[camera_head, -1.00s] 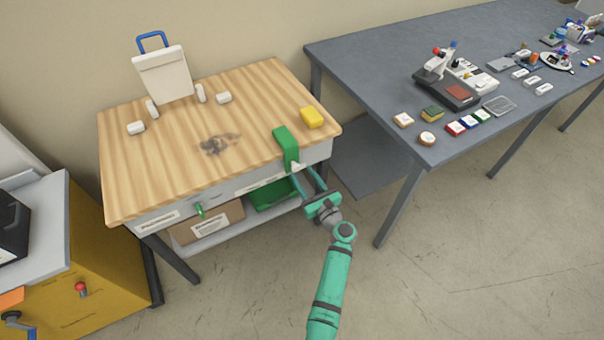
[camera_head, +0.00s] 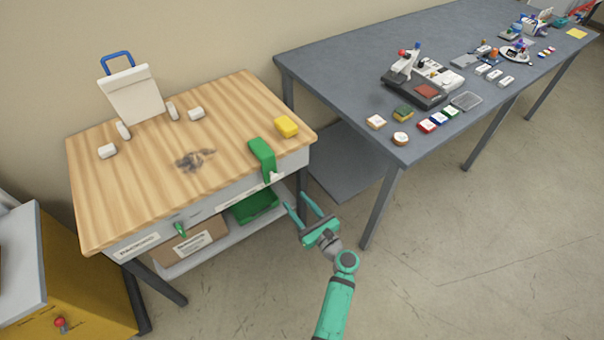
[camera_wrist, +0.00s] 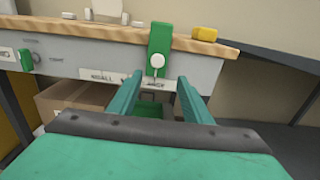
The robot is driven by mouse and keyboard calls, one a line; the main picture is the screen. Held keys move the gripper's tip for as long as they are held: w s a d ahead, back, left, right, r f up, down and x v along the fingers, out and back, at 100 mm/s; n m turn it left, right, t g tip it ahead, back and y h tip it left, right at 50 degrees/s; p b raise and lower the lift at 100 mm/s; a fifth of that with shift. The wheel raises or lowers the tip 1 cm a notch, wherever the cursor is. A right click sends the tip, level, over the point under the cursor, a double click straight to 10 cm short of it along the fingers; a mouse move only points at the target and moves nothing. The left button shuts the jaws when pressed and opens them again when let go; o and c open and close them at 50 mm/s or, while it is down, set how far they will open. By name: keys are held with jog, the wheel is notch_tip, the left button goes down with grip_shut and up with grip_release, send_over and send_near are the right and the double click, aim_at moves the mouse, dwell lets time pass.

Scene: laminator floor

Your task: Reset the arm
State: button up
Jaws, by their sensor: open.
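My gripper (camera_head: 304,207) is teal, open and empty. It hangs in the free air in front of the right end of the wooden-topped table (camera_head: 120,185). In the wrist view the two fingers (camera_wrist: 160,100) point at the table's front panel, with nothing between them. A green piece (camera_head: 262,158) hangs over the table's front edge, just beyond and left of the fingertips. It also shows in the wrist view (camera_wrist: 160,40), with a white round knob (camera_wrist: 157,61) in front of its lower part.
A yellow block (camera_head: 286,126) and a white board (camera_head: 135,97) are on the table. A green bin (camera_head: 255,206) and a cardboard box (camera_head: 190,247) sit on its lower shelf. A grey table (camera_head: 330,70) with several items stands right. The floor at right is clear.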

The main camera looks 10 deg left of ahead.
jog(key=s+d+f+n+h, duration=0.2)
jog(key=s+f+n+h, duration=0.15)
jog(key=s, duration=0.45)
jog(key=s+d+f+n+h, duration=0.25)
jog(key=s+f, duration=0.25)
jog(key=s, duration=0.3)
jog(key=s+d+f+n+h, duration=0.2)
jog(key=s+f+n+h, duration=0.15)
jog(key=s, duration=0.45)
jog(key=s+d+r+n+h, duration=0.35)
jog(key=s+r+n, duration=0.5)
jog(key=s, duration=0.45)
jog(key=s+r+n+t, duration=0.1)
jog(key=s+r+n, duration=0.2)
jog(key=r, duration=0.4)
jog(key=s+r+n+t, duration=0.1)
jog(key=s+r+n, duration=0.2)
jog(key=r+n, duration=0.3)
jog(key=shift+s+a+r+y, duration=0.15)
jog(key=shift+s+r+y, duration=0.25)
jog(key=shift+r, duration=0.15)
jog(key=shift+w, duration=0.15)
